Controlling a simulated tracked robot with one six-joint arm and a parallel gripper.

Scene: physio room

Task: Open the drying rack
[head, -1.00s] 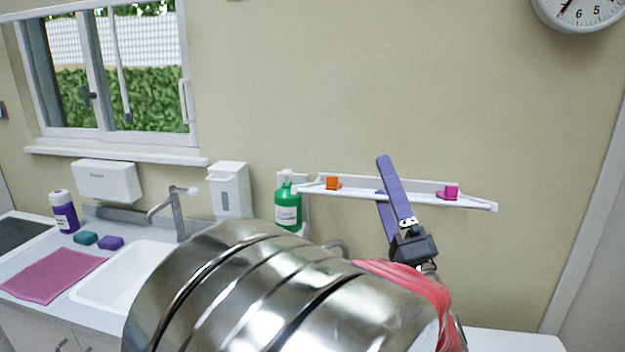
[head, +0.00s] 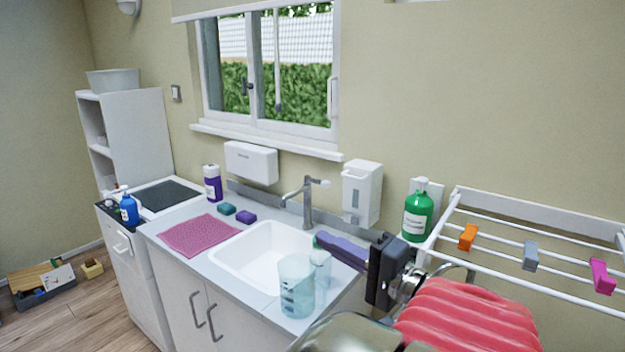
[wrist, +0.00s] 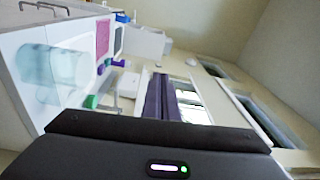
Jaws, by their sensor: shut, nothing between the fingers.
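The white wall-mounted drying rack (head: 545,213) is at the right of the head view. It stands out from the wall, its rods spread apart, with an orange clip (head: 467,237), a grey clip (head: 531,256) and a pink clip (head: 602,277) on them. Its right end is cut off by the frame. My gripper (head: 335,246) is left of the rack, apart from it, with its purple fingers pointing left over the counter by the sink. The fingers are together and empty; they also show in the wrist view (wrist: 160,98). The rack is not in the wrist view.
A green bottle (head: 417,216) stands at the rack's left end. The sink (head: 262,258), tap (head: 308,200) and wall dispenser (head: 361,195) are nearby.

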